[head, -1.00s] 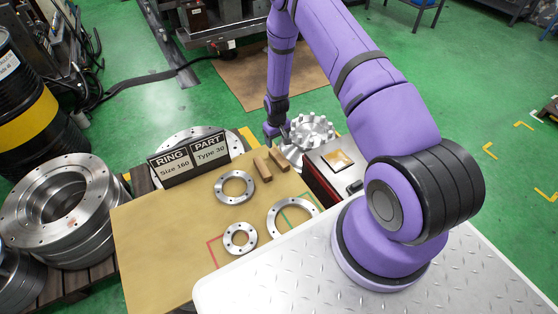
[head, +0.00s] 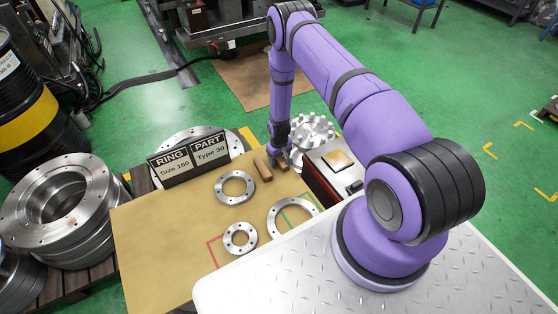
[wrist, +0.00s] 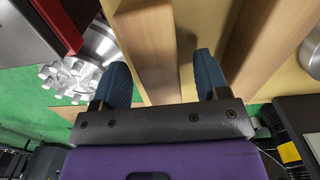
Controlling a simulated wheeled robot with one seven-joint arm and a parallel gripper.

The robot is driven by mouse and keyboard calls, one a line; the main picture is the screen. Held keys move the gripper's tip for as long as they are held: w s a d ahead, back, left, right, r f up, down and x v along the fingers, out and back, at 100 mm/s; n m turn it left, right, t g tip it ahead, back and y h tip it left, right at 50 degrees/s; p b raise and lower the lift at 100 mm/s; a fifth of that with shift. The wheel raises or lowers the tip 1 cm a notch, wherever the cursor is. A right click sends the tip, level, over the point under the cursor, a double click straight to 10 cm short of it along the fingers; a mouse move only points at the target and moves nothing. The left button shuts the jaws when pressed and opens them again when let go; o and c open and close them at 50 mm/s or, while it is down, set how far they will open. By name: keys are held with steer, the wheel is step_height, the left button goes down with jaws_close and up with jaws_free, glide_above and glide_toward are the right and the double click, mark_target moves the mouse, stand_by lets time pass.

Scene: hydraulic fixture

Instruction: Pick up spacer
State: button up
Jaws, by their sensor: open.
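Two wooden bar-shaped blocks, which look like the spacers, lie side by side near the far edge of the tan table. The left block (head: 263,170) shows whole in the head view; the right block (head: 284,166) is partly hidden by my gripper (head: 277,157). In the wrist view my gripper (wrist: 161,62) is open, with one blue finger on each side of one block (wrist: 148,40). I cannot tell if the fingers touch it. The other block (wrist: 262,35) is just right of the right finger.
Steel rings (head: 235,187) lie on the tan table (head: 155,240). A black sign (head: 188,160) stands at its far left. A red-sided box (head: 322,186) is close to the right of the blocks. A toothed metal part (head: 312,130) is behind.

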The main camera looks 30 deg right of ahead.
steer(key=shift+f, duration=0.25)
steer(key=c, duration=1)
steer(key=shift+c, duration=0.2)
steer(key=shift+r, duration=0.15)
